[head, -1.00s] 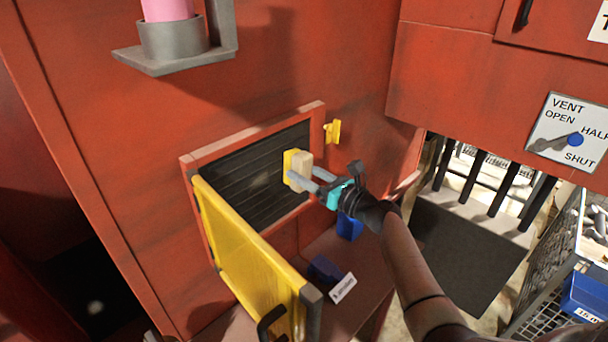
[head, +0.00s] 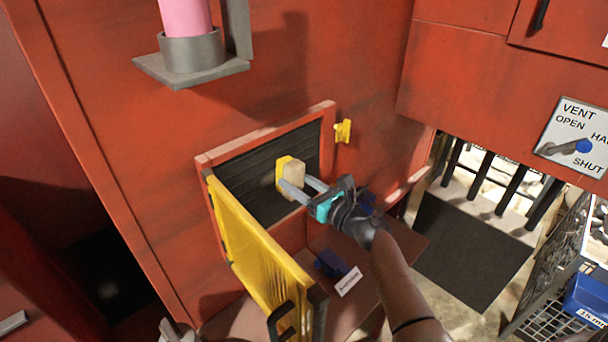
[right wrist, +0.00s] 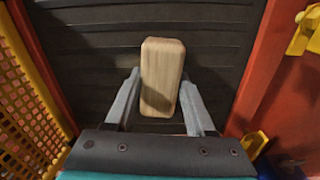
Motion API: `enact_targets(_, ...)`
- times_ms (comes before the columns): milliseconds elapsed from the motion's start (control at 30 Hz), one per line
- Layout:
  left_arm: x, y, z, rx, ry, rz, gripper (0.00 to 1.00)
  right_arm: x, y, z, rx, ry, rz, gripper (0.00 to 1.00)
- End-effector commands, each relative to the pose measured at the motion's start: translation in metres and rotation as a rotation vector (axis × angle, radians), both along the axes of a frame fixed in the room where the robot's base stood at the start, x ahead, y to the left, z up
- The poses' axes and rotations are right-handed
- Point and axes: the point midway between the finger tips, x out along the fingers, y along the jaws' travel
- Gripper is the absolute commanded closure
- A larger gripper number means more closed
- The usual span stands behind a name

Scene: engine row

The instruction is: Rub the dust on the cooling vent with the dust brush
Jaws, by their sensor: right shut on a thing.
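The cooling vent (head: 246,183) is a black slatted panel in a red frame on the red wall. Its yellow mesh door (head: 255,245) hangs open at the lower left. My right gripper (head: 305,190) is shut on the dust brush, a pale wooden block (head: 293,174) with a yellow side (head: 281,170) towards the slats. In the right wrist view the block (right wrist: 161,78) stands upright between the fingertips, before the slats. The block hides the contact with the vent, so I cannot tell if it touches. I cannot make out any clear dust on the slats.
A yellow latch (head: 343,131) sticks out right of the frame. Below the vent, a ledge holds a blue item (head: 330,264) and a white label (head: 349,281). A grey bracket (head: 190,68) with a pink cylinder juts out above. A vent switch plate (head: 575,140) is at right.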

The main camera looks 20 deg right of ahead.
Motion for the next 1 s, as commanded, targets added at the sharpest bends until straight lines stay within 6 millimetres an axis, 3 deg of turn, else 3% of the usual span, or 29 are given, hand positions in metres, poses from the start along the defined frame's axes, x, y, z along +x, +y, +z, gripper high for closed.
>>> enact_targets(133, 0.0, 0.0, 0.008, 0.0, 0.0, 0.0, 0.53, -0.005, 0.015, 0.003, 0.004, -0.001, 0.004, 0.9)
enact_targets(1000, 0.0, 0.0, 0.024, 0.0, 0.0, 0.0, 0.53, -0.023, 0.057, 0.001, 0.002, 0.0, 0.001, 0.9)
